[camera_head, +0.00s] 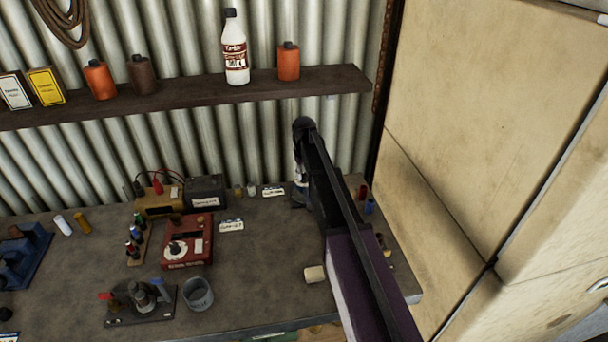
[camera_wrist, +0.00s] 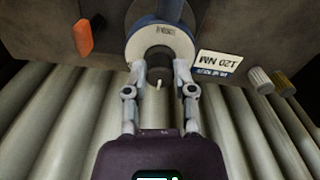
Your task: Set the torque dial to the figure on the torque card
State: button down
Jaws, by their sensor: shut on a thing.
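The torque dial (camera_wrist: 160,42) is a pale ring with small markings and a dark centre knob (camera_wrist: 158,62), seen in the wrist view. A small white pointer mark shows below the knob. My gripper (camera_wrist: 161,72) has its two fingers closed on either side of the knob. The torque card (camera_wrist: 218,64), a white card with a blue strip, stands beside the dial and reads 120 NM, upside down in the wrist view. In the head view the card (camera_head: 273,191) lies at the back of the bench, and my arm hides most of the dial's device (camera_head: 299,183).
A red box with a round dial (camera_head: 187,243), a metal cup (camera_head: 198,293) and a pale cylinder (camera_head: 315,273) stand on the bench. A shelf (camera_head: 190,93) with bottles runs above. A pale cabinet (camera_head: 470,110) stands close on the right. An orange item (camera_wrist: 83,38) shows beside the dial.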

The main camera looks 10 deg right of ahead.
jog(key=m, duration=1.3)
jog(key=shift+m, duration=0.3)
dwell(0.3)
jog(key=shift+c, duration=2.2)
grip_release()
jog(key=shift+n, duration=0.4)
